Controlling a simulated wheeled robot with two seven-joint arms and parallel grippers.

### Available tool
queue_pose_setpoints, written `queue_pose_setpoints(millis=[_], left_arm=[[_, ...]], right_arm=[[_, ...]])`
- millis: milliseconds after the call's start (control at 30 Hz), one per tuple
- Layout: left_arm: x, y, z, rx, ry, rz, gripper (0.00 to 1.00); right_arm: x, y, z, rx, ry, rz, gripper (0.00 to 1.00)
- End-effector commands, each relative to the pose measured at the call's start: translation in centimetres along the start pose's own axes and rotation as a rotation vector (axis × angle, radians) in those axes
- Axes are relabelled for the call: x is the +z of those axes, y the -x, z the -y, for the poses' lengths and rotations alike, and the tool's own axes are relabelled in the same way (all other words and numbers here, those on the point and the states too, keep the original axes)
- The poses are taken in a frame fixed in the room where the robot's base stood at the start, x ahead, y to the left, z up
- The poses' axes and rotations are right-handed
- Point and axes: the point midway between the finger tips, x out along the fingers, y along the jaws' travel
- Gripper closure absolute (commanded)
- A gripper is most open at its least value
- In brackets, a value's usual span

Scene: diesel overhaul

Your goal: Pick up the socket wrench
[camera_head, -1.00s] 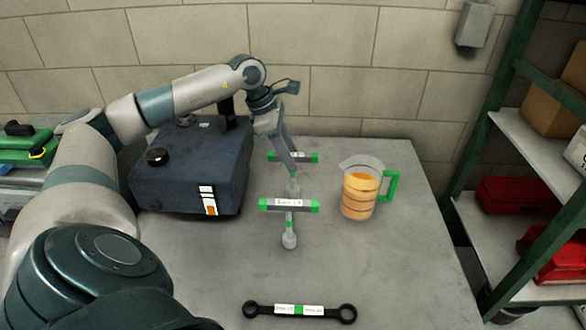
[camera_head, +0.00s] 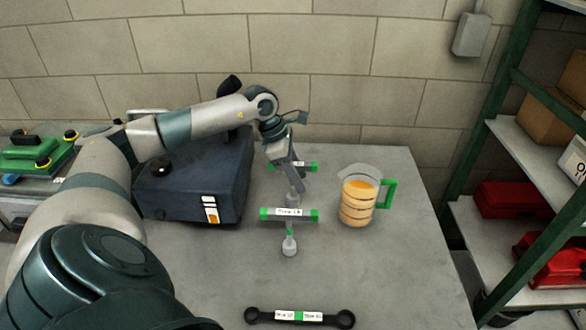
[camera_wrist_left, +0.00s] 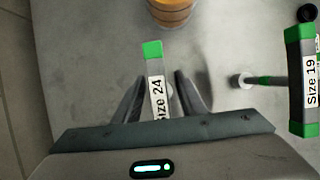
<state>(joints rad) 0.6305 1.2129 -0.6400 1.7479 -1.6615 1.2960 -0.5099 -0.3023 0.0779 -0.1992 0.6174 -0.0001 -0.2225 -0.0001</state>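The far one (camera_head: 312,167) reads Size 24 in the left wrist view (camera_wrist_left: 153,52). The near one (camera_head: 289,214) reads Size 19 in the left wrist view (camera_wrist_left: 308,80). My left gripper (camera_wrist_left: 160,80) is open over the Size 24 handle, with one finger on each side of it and a gap visible at both fingers. In the head view the left gripper (camera_head: 291,176) partly covers that handle. My right gripper is not in view.
A dark blue box (camera_head: 190,185) stands left of the wrenches. A jug of amber liquid with a green handle (camera_head: 358,200) stands right. A black double-ended wrench (camera_head: 340,318) lies at the front. A green-framed shelf (camera_head: 510,170) bounds the right side.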

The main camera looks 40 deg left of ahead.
Motion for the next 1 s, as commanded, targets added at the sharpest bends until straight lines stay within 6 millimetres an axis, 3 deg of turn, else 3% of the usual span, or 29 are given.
queue_pose_setpoints(millis=[467, 600, 633, 1000], left_arm=[[-0.03, -0.1, -0.02, 0.0, 0.0, 0.0, 0.62], [-0.03, -0.09, -0.01, 0.0, 0.0, 0.0, 0.96], [-0.03, -0.09, -0.02, 0.0, 0.0, 0.0, 1.0], [0.05, 0.04, -0.06, 0.002, 0.0, 0.001, 1.0]], right_arm=[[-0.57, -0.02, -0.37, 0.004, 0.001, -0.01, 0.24], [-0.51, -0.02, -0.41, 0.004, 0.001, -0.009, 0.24], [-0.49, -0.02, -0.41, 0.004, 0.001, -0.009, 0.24], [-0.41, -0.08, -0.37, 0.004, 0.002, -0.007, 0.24]])
